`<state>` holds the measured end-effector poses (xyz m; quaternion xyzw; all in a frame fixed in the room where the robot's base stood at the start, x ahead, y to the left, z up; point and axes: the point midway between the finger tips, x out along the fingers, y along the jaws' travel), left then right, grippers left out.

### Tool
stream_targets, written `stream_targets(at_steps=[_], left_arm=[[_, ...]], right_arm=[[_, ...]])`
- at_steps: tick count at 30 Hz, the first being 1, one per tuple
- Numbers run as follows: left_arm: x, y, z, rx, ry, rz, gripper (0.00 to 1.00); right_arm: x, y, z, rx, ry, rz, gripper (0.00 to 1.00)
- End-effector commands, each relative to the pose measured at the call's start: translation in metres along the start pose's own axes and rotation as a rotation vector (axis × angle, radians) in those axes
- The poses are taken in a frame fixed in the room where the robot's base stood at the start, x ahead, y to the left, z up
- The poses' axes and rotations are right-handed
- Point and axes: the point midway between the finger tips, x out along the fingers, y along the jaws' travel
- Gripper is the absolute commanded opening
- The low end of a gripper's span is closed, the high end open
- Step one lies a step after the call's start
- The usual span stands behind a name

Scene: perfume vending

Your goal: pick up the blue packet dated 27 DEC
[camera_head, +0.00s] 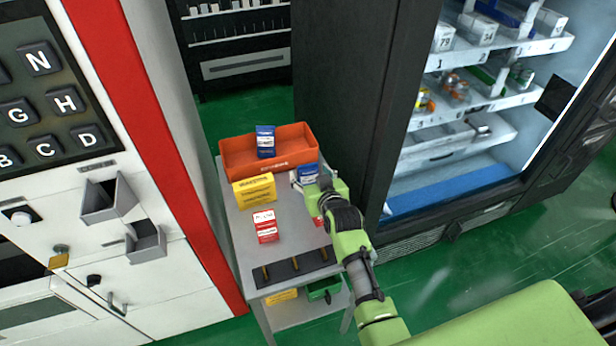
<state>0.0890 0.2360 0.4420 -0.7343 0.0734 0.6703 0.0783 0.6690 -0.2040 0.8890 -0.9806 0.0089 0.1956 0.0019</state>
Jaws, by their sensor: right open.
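Two blue packets show, and the dates on both are too small to read. One blue packet (265,141) stands upright at the orange bin (231,158) on the grey cart. The other blue packet (308,172) is at the bin's front right corner, right at my right gripper (309,181). My right gripper is open, with its fingers around or just in front of that packet; I cannot tell whether they touch it. The gripper and wrist hide the packet's lower part. My left gripper is not in view.
A yellow packet (254,190) and a red-and-white packet (265,227) stand on the grey cart top (241,233). Another red item (318,221) is partly hidden by my right arm. A keypad machine (40,100) stands left; a lit, open cabinet (470,120) stands right.

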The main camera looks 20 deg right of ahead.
Motion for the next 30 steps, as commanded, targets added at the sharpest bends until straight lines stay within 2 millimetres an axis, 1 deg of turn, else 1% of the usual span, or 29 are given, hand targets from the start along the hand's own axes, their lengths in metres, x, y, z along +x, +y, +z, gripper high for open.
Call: stream_targets(at_steps=[6, 7, 8, 9, 11, 12, 23, 26, 30], left_arm=[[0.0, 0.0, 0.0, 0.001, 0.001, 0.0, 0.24], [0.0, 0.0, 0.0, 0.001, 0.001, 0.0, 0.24], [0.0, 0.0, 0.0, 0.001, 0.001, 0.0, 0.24], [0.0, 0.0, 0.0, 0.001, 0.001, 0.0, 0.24], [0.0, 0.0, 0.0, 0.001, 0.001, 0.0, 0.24], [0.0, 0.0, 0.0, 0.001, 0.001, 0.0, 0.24], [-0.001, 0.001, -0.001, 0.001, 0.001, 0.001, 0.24], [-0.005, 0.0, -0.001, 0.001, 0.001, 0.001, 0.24], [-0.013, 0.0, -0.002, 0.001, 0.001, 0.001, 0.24]], right_arm=[[0.001, 0.0, 0.0, 0.0, 0.0, 0.0, 0.6], [0.001, 0.0, 0.0, 0.0, 0.0, 0.0, 0.57], [0.001, 0.0, 0.0, 0.0, 0.0, 0.0, 0.49], [0.001, 0.0, 0.0, 0.0, 0.0, 0.0, 0.39], [0.001, 0.0, 0.0, 0.0, 0.0, 0.0, 0.23], [0.001, 0.0, 0.0, 0.0, 0.0, 0.0, 0.17], [0.0, 0.0, -0.002, -0.001, 0.001, 0.0, 0.17], [0.0, 0.001, -0.006, -0.001, 0.002, 0.0, 0.17], [-0.001, 0.002, -0.016, -0.001, 0.003, 0.0, 0.17]])
